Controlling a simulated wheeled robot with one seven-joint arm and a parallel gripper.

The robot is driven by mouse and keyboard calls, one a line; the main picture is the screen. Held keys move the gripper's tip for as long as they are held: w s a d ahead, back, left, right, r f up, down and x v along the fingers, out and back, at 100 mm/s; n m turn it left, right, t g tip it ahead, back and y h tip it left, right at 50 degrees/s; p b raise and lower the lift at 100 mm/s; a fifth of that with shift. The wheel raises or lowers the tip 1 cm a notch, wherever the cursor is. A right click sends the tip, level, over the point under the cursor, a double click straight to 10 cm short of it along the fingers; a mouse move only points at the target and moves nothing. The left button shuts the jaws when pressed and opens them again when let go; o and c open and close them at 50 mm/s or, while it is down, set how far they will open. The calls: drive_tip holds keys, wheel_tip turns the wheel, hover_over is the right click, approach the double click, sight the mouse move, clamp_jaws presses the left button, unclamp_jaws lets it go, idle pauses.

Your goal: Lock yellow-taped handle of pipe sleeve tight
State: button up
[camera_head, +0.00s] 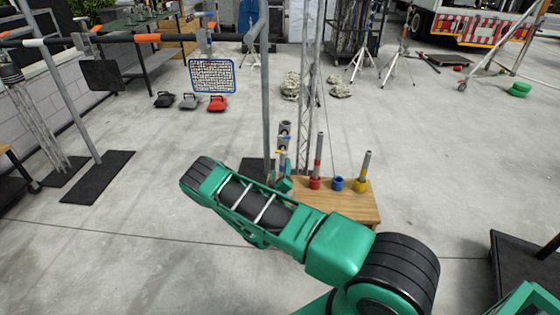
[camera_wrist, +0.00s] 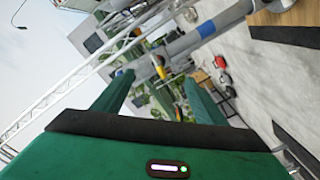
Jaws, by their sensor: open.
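The yellow-taped handle (camera_wrist: 158,67) shows in the wrist view between the two green fingers of my gripper (camera_wrist: 157,82), beyond their tips. It sits beside a grey pipe (camera_wrist: 205,30) that runs slanted across that view, with a blue-taped part (camera_wrist: 118,73) near the left fingertip. In the head view, the grey sleeve (camera_head: 285,129) is near the upright pole, just above my gripper (camera_head: 284,182), with a small yellow patch below it. My gripper is open and empty. Contact with the handle cannot be told, nor can how tightly the handle is closed.
A wooden table (camera_head: 345,205) beside my gripper bears a red-based rod (camera_head: 316,170), a blue ring (camera_head: 337,184) and a yellow-based rod (camera_head: 363,175). An upright grey pole (camera_head: 265,110) and a metal truss (camera_head: 306,110) stand close behind. Open concrete floor lies to the left.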

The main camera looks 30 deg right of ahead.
sight(281, 153)
drive_tip(key=w+d+m, duration=0.2)
drive_tip(key=w+m, duration=0.1)
drive_tip(key=w+d+m, duration=0.2)
drive_tip(key=w+m, duration=0.1)
drive_tip(key=m, duration=0.1)
drive_tip(key=w+d+m, duration=0.2)
drive_tip(key=w+m, duration=0.1)
drive_tip(key=w, duration=0.1)
drive_tip(key=shift+d+f+m, duration=0.1)
drive_tip(key=shift+d+m, duration=0.15)
drive_tip(key=shift+m, duration=0.15)
drive_tip(key=c, duration=1.1)
drive_tip(key=shift+o, duration=0.2)
